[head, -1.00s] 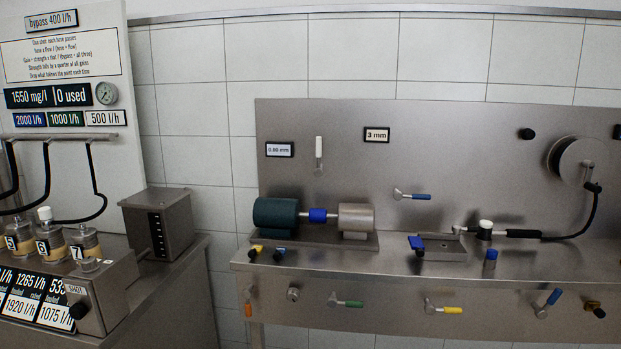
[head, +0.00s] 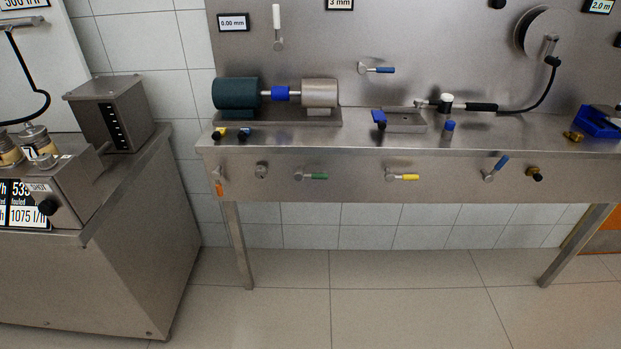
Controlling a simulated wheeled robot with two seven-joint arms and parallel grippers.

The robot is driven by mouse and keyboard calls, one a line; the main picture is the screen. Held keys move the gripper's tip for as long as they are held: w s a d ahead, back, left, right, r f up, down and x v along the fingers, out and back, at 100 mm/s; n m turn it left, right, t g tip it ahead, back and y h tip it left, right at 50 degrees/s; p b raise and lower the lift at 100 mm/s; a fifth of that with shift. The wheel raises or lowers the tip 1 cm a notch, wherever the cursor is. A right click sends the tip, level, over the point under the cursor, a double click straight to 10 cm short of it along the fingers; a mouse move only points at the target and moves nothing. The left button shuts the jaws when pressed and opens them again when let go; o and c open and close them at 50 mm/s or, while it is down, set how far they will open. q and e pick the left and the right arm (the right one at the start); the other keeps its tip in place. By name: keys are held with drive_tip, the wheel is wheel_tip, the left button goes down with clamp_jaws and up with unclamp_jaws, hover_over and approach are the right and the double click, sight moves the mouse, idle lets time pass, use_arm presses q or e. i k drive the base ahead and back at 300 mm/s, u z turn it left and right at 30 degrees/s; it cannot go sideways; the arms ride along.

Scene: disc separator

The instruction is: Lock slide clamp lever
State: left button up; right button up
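Several levers show on the steel bench, and I cannot tell for sure which is the slide clamp lever. A blue lever (head: 379,117) sits at the left end of a flat metal block (head: 405,125) on the bench top. A white-handled lever (head: 277,20) stands upright on the back panel. A blue-handled lever (head: 379,70) lies level on the panel. Green (head: 317,176) and yellow (head: 407,177) handles lie level on the front face, and a blue one (head: 499,165) there is tilted. Neither of my grippers is in view.
A dark green motor (head: 236,93) joins a steel cylinder (head: 320,93) through a blue coupling. A hose (head: 541,95) runs from a reel to a black-handled fitting. A steel cabinet (head: 110,265) stands at left. The floor (head: 390,300) in front of the bench is clear.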

sight(299, 176)
drive_tip(key=z, duration=0.1)
drive_tip(key=i, duration=0.9)
drive_tip(key=u, duration=0.55)
